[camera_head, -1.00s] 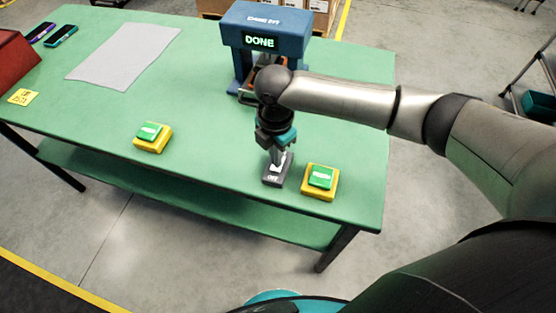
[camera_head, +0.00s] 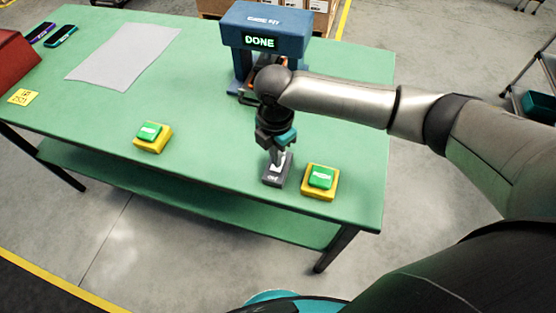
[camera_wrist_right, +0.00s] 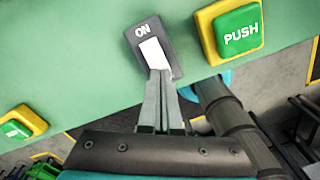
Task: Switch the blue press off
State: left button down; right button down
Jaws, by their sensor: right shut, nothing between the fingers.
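The blue press (camera_head: 262,22) stands at the back of the green table, and its screen reads DONE in green. A dark grey switch box (camera_head: 277,180) with a white rocker sits near the table's front edge. In the wrist view the switch box (camera_wrist_right: 171,60) shows an ON label at its far end, and the white rocker (camera_wrist_right: 153,52) is partly hidden by my fingers. My right gripper (camera_head: 277,158) is shut and empty, pointing down at the switch. In the wrist view its fingertips (camera_wrist_right: 159,74) overlap the rocker's near end; I cannot tell if they touch.
A yellow-based green push button (camera_head: 320,179) stands just right of the switch, and another (camera_head: 150,133) stands farther left. A grey sheet (camera_head: 125,55), two phone-like devices, a yellow tag (camera_head: 24,97) and a red object (camera_head: 14,62) lie left. The table between is clear.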

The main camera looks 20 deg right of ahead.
jog(key=shift+f+b, duration=0.45)
jog(key=shift+f, duration=0.5)
dwell(0.8)
notch_tip(320, 180, up, 7)
jog(key=p, duration=0.8)
jog(key=shift+r, duration=0.1)
dwell(0.4)
